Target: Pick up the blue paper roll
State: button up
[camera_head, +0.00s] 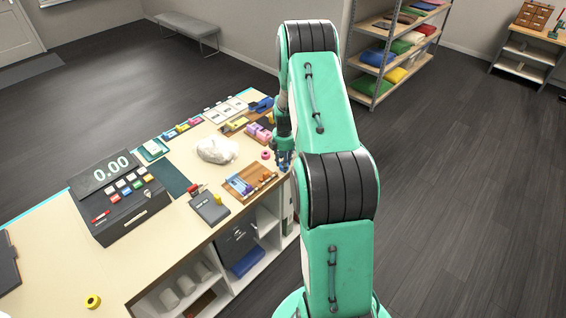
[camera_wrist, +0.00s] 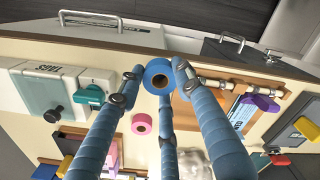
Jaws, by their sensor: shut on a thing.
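The blue paper roll (camera_wrist: 158,74) is at the upper middle of the wrist view, between the tips of my gripper (camera_wrist: 160,78). Its round end with the hollow core faces the camera. My gripper's blue fingers are closed around it. In the head view my gripper (camera_head: 283,158) is at the right end of the counter, partly behind my arm. I cannot make out the blue roll there.
A pink roll (camera_wrist: 141,124) lies close to the gripper in the wrist view. A wooden tray (camera_head: 250,182) of small items is beside the gripper. A white crumpled bag (camera_head: 217,150) and a black cash register (camera_head: 118,195) stand on the counter (camera_head: 60,262).

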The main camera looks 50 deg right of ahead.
jog(key=s+a+r+b, duration=0.1)
jog(key=s+a, duration=0.7)
jog(key=s, duration=0.2)
